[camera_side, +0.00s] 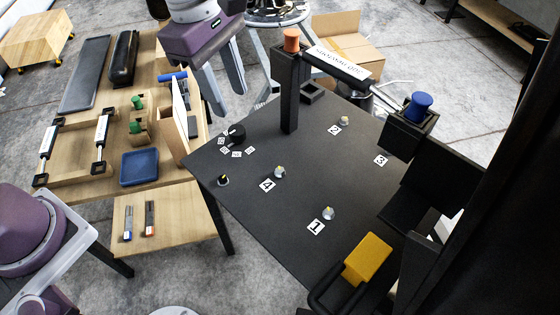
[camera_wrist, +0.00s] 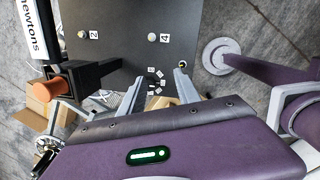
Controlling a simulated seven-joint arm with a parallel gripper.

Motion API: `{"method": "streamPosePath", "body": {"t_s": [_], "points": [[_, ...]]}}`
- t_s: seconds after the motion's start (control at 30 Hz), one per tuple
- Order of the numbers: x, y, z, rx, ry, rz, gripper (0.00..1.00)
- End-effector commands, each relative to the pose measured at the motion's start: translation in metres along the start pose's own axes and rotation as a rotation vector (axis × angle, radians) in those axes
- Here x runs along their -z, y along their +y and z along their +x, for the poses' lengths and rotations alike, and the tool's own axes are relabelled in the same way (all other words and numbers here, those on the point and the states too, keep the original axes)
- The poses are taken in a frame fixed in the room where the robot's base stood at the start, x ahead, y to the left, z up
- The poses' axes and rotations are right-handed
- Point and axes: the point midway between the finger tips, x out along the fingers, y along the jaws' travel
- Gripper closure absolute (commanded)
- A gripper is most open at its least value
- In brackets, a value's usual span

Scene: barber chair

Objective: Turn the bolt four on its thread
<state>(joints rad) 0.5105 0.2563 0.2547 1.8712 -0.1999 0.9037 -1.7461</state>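Bolt four (camera_side: 280,172) stands on the black panel (camera_side: 250,190) beside the label 4 (camera_side: 267,185). It is small and pale with a yellowish mark on top. In the wrist view, bolt four (camera_wrist: 152,38) is beyond my fingertips, left of its label. My gripper (camera_side: 231,101) is above the panel's far left edge in the side view, apart from the bolt. In the wrist view, my gripper (camera_wrist: 158,78) has its two fingers spread with nothing between them. The bolt's thread is not visible.
A black dial (camera_side: 236,132) ringed by small labels and a black knob (camera_side: 223,181) sit left of bolt four. Similar bolts stand by label 1 (camera_side: 316,227) and label 2 (camera_side: 334,130). A tall black post (camera_side: 289,95) with an orange cap rises behind.

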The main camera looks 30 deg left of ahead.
Motion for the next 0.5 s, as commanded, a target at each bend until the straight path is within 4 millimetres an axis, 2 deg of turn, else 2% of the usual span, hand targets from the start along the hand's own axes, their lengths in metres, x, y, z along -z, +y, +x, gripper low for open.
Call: {"method": "streamPosePath", "body": {"t_s": [0.03,0.1,0.2,0.33,0.5], "points": [[-0.018,0.009,0.031,0.036,0.035,-0.146,0.61],[-0.037,0.018,0.066,0.055,0.08,-0.348,0.61],[-0.055,0.022,0.101,0.057,0.13,-0.535,0.61],[-0.062,0.022,0.122,0.053,0.153,-0.628,0.61],[-0.057,0.018,0.153,0.055,0.155,-0.634,0.61]]}}
